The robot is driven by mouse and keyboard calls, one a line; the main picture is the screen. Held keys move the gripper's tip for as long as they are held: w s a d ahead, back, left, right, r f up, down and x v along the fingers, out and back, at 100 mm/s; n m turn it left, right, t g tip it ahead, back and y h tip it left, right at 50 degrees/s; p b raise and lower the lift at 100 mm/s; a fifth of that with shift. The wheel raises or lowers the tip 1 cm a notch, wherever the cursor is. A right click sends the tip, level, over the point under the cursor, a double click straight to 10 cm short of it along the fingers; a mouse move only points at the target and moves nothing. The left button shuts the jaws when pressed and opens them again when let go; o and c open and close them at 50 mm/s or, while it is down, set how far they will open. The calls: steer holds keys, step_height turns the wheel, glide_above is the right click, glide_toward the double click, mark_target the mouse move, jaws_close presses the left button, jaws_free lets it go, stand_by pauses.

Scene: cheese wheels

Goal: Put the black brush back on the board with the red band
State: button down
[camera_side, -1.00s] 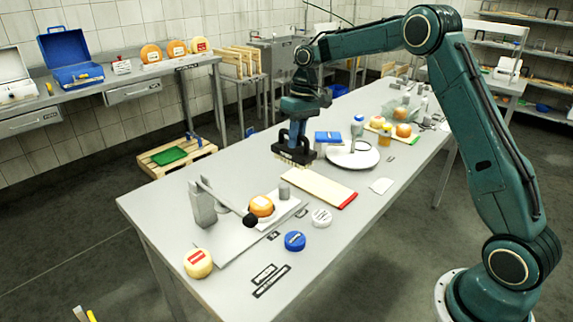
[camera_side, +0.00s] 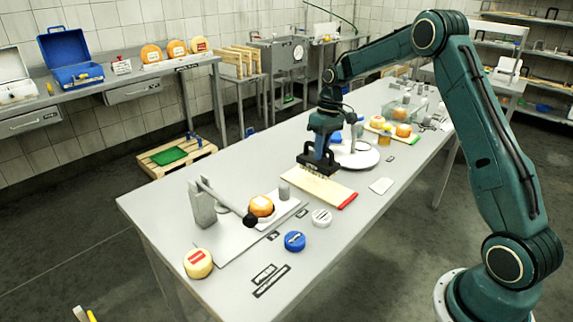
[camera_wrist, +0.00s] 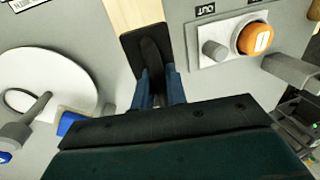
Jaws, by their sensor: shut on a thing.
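The black brush (camera_side: 312,166) is held in my gripper (camera_side: 319,149), bristles down, over the far-left end of the board. I cannot tell whether the bristles touch the wood. The pale wooden board (camera_side: 320,188) lies on the table, its red band at the near right end. In the wrist view my gripper's blue fingers (camera_wrist: 158,88) are closed on the middle of the brush (camera_wrist: 133,47). The board (camera_wrist: 128,14) shows beyond the brush there; its red band is out of that view.
A white round plate (camera_side: 366,160) stands behind, to the right. A metal cylinder (camera_side: 284,191) and a lever device with an orange cheese wheel (camera_side: 262,206) are left of the board. The table's left far side is clear.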

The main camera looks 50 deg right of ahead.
mark_target(321, 162)
steer(key=shift+f, duration=2.1)
steer(key=shift+f, duration=0.15)
steer(key=c, duration=1.4)
jaws_free()
step_height(321, 162, up, 12)
steer(key=d, duration=0.2)
steer(key=shift+d, duration=0.15)
